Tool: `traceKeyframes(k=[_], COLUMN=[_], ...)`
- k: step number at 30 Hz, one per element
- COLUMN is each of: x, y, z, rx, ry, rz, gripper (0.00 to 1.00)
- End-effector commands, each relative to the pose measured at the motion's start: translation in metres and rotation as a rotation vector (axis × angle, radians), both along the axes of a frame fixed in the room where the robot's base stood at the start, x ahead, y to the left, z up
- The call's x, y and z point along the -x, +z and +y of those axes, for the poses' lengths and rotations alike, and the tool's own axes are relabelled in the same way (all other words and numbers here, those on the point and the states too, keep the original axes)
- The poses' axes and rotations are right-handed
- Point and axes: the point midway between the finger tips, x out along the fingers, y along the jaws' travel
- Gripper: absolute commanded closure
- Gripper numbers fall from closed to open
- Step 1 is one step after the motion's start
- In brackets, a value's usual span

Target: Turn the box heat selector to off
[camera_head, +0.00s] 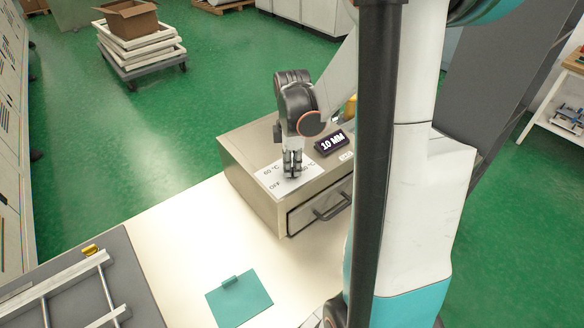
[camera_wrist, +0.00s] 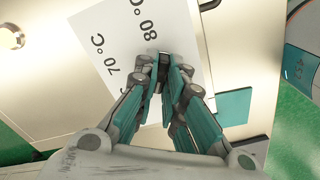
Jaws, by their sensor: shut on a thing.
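The heating box (camera_head: 245,160) is a beige-grey box with a front drawer, standing on the pale worktop. On its top is a white label plate (camera_head: 268,176) with temperature marks and "OFF" near its front left corner. In the wrist view the plate (camera_wrist: 112,45) shows "70°C" and "80°C". My gripper (camera_head: 292,172) points down over the plate, and its fingers (camera_wrist: 162,75) are closed together around the heat selector. The selector is almost wholly hidden by the fingers, so I cannot tell which mark it points to.
A display (camera_head: 331,142) reading "10 MM" sits behind the plate on the box top. The drawer handle (camera_head: 331,207) sticks out in front. A metal frame (camera_head: 75,288) lies on a grey surface at left.

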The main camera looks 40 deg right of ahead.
Motion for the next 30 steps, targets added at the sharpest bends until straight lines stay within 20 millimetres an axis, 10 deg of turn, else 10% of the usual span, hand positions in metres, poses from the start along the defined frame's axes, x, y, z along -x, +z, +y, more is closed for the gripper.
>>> traceKeyframes(k=[26, 30], x=[0.0003, 0.0002], y=[-0.0007, -0.0002], z=[0.0002, 0.0002], rx=[-0.001, -0.001], ry=[0.510, 0.508], rz=[0.001, 0.001], gripper=[1.00, 0.67])
